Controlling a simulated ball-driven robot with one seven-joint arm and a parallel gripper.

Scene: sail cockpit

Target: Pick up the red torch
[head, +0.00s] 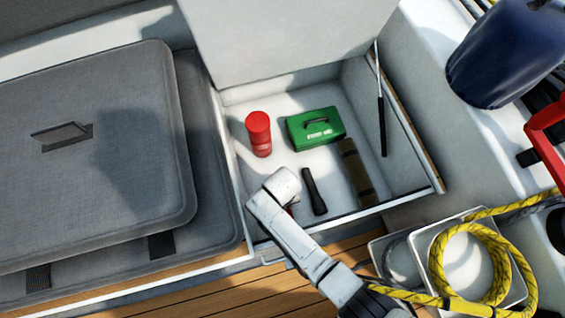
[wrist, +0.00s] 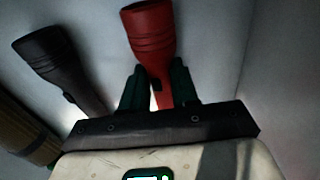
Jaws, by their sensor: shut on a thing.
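The red torch (wrist: 150,35) stands out in the wrist view, with its wide head pointing away from my gripper (wrist: 160,86). My gripper's two dark fingers are shut on the torch's narrower body, one on each side. In the head view my arm reaches down into the open locker, and its pale end hides nearly all of the red torch. I cannot tell whether the torch still touches the locker floor. A black torch (head: 314,191) lies just right of my gripper in the head view; it also shows left of the red torch in the wrist view (wrist: 60,65).
The locker (head: 240,112) also holds a red canister (head: 259,135), a green box (head: 315,129) and a brown roll (head: 354,172). Its walls are close around my gripper. A grey cushion (head: 90,150) lies left; coiled yellow rope (head: 432,268) lies at lower right.

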